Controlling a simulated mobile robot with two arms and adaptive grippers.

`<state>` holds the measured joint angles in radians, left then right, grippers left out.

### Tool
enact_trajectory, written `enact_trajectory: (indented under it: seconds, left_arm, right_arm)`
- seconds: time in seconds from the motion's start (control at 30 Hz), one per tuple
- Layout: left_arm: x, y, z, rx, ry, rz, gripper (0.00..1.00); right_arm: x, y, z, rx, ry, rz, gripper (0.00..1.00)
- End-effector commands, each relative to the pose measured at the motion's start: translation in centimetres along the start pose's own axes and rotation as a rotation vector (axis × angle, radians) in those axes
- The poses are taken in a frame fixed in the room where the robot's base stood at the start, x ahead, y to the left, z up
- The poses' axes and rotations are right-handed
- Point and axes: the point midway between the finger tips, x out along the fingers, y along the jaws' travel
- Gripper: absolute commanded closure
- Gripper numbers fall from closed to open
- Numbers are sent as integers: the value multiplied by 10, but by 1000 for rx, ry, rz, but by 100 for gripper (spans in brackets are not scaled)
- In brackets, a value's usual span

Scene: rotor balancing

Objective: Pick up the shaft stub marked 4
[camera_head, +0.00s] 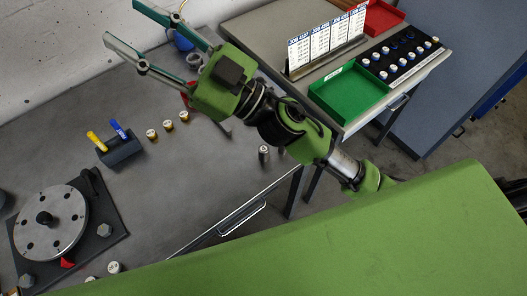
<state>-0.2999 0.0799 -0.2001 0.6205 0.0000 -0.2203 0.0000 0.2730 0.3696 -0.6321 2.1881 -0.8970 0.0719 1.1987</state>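Several small shaft stubs stand on the grey bench: a row of brass-coloured ones (168,125) in the middle, a silver one (263,153) by the front edge with another partly showing beside my arm, and pale-topped ones (115,267) at the lower left. The marks on their tops are too small to read, so I cannot tell which is 4. My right gripper (122,21) reaches over the bench's back toward the wall. Its fingers are spread, with nothing between them, away from the stubs. My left gripper is not in view.
A rotor disc (50,222) on a dark base stands at the left. A dark holder (121,150) carries yellow and blue tools. The side table holds a green tray (349,92), a red tray (381,16), job cards (327,42) and a black rack (401,57).

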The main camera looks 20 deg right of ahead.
Motion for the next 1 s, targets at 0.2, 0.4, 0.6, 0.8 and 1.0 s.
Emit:
enact_trajectory:
  seconds: [0.2,0.4,0.6,0.8,1.0]
  left_arm:
    - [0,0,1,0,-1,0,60]
    - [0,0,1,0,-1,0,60]
    - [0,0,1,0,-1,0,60]
    - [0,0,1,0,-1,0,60]
    - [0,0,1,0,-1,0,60]
  right_arm:
    - [-8,-121,10,-47,-27,-609,60]
    - [-83,-164,82,-110,-371,-1086,60]
    - [-179,-103,160,-209,-972,-1328,60]
    - [-248,3,180,-300,-1550,-1274,60]
    - [-274,53,173,-334,-1798,-1177,60]
